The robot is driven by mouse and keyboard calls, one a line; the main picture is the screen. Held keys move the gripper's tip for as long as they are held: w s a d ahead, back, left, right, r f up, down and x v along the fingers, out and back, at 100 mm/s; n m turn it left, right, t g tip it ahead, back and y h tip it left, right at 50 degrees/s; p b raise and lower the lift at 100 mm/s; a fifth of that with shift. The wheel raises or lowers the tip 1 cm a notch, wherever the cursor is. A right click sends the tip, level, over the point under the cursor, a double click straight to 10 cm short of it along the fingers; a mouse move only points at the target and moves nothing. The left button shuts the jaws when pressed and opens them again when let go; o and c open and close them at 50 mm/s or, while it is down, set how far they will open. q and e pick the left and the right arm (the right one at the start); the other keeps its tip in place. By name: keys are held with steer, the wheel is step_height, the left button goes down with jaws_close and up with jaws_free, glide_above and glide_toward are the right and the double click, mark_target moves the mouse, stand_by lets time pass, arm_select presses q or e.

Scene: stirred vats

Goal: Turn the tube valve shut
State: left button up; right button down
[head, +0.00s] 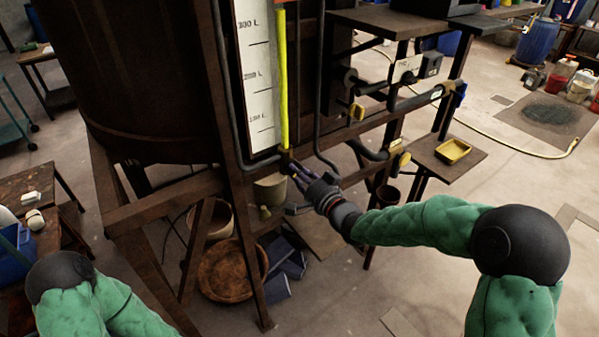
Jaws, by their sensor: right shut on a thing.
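A sight tube (283,85) filled with yellow stands upright beside a white scale board (259,75) marked in litres, on the front of the dark vat (140,80). The tube valve is at the foot of this tube, mostly hidden by my right gripper (296,172). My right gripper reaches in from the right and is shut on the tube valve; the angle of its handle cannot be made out. My left arm shows at the lower left, but its gripper is out of view.
A small stand holds a yellow tray (453,151). Buckets and a rusty round basin (232,272) sit under the vat frame. Floor at the lower right is mostly clear.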

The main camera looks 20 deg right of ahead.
steer(key=m+p, duration=0.1)
steer(key=m, duration=0.4)
steer(key=shift+a+m, duration=0.1)
steer(key=shift+m, duration=0.3)
stand_by(0.4)
steer(key=c, duration=1.1)
jaws_free()
steer(key=shift+o, duration=0.2)
steer(key=shift+s, duration=0.1)
steer(key=v, duration=1.2)
